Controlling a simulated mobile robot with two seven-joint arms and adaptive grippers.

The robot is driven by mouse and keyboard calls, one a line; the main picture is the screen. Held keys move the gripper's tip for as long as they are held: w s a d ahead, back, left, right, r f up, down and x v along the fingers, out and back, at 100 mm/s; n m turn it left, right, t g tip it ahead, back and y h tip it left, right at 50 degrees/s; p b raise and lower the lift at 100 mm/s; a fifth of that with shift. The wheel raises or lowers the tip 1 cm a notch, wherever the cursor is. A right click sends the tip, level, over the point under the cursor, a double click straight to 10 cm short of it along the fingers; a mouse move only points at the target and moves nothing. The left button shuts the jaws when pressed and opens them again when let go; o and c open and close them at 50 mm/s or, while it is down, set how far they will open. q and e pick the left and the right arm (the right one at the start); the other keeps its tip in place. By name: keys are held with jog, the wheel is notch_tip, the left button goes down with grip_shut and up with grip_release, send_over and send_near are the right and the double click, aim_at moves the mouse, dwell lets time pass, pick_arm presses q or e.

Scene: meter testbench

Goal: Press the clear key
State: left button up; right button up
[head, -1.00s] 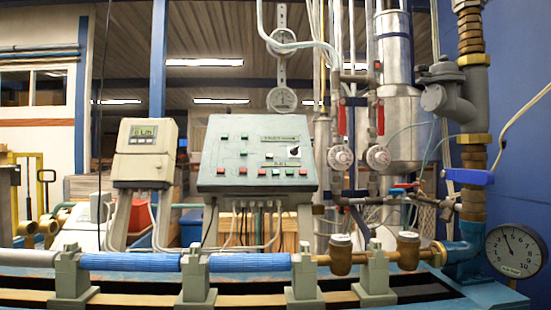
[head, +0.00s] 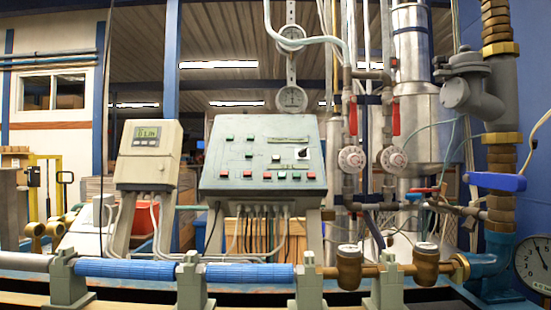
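A grey-green control panel (head: 225,165) stands in the middle of the head view, its face tilted back. It carries several small green and red keys, a rotary switch (head: 301,153) and small label strips. A row of red and green keys (head: 282,175) runs along its lower edge. To its left is a pale meter box (head: 145,168) with a lit green display (head: 147,132) and small marks below it. I cannot read which key is the clear key. Neither of my grippers is in view.
A horizontal pipe with blue ribbed sections (head: 125,268) on grey supports crosses in front of the panel. Brass fittings (head: 349,268), red-handled valves and vertical pipes stand to the right. A round gauge (head: 535,263) is cut off at the right edge.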

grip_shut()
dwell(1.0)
